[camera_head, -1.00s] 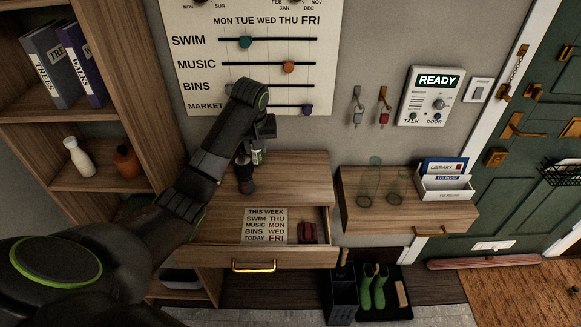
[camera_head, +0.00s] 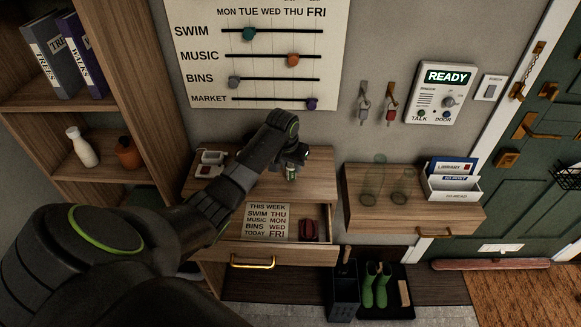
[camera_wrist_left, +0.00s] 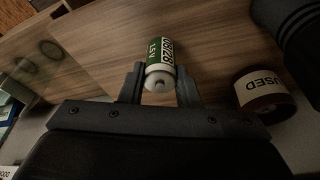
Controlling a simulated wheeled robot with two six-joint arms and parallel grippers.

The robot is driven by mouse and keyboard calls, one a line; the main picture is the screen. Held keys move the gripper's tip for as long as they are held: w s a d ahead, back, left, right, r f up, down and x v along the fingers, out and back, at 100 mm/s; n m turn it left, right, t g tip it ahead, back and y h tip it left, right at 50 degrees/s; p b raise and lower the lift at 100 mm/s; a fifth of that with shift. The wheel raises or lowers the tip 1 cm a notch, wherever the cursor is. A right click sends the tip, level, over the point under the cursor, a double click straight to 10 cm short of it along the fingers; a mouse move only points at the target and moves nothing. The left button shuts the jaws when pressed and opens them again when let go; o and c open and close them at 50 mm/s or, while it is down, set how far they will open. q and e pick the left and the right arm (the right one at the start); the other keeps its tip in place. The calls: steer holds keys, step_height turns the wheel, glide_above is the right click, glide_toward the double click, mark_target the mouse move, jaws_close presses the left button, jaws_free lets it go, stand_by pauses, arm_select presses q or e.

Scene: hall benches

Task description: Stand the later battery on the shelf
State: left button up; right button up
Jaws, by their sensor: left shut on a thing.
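My left gripper (camera_head: 291,168) is over the wooden shelf (camera_head: 318,187) that has an open drawer below it. It is shut on a green and white battery (camera_wrist_left: 160,62), which also shows small in the head view (camera_head: 291,174). In the left wrist view the battery lies between both fingertips (camera_wrist_left: 160,80), its label showing "1.5V" and a date turned sideways. I cannot tell whether its far end touches the wood. No second battery shows clearly. My right gripper is not in view.
A round container marked USED (camera_wrist_left: 265,92) is close beside the gripper. A dark object (camera_wrist_left: 305,28) is at the upper right. The open drawer (camera_head: 265,247) holds a card and a red item. Glass tumblers (camera_head: 367,190) stand on the right-hand shelf.

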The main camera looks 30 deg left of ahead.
arm_select(q)
steer(key=shift+f, duration=1)
steer(key=shift+f, duration=0.1)
steer(key=o, duration=1)
steer(key=shift+o, duration=0.2)
steer(key=b+v, duration=0.1)
steer(key=v, duration=1.1)
steer(key=shift+w, duration=0.1)
